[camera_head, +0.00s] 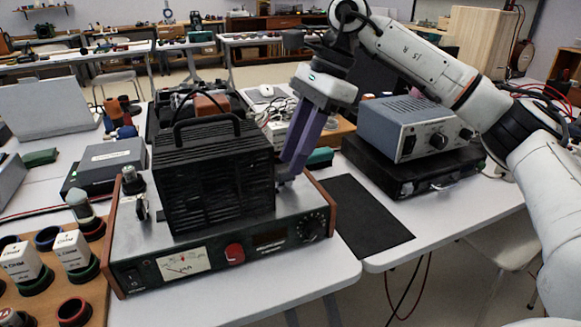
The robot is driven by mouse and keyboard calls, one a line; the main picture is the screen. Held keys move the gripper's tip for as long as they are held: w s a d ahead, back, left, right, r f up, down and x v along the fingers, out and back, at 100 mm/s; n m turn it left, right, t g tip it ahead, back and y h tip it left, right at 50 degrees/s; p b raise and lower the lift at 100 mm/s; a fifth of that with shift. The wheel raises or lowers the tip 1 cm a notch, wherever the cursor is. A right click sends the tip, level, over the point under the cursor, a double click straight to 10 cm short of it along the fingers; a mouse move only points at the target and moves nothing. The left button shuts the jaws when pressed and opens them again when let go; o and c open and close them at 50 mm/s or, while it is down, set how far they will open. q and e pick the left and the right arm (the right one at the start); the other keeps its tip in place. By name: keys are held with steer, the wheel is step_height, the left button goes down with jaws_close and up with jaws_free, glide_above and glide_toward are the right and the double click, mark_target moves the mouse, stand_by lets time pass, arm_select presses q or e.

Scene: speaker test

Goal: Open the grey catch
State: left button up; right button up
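A black ribbed box (212,180) with a top handle sits on a silver instrument (300,210) with wooden side panels. A small grey metal fitting (142,207) stands on the instrument left of the box; it may be the grey catch, but it is too small to be sure. My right gripper (287,176) reaches down beside the box's right side, its purple fingers close together and their tips low near the instrument's top. Whether they touch or hold anything there is hidden. My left gripper is not in view.
A grey-blue instrument (412,127) on a black unit (412,168) stands to the right. A black mat (362,215) lies bare on the table. A wooden rack (92,283) with round holders and white boxes is at front left. Clutter lies behind the black box.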

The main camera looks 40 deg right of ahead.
mark_target(281, 178)
steer(key=shift+x, duration=1.1)
jaws_close()
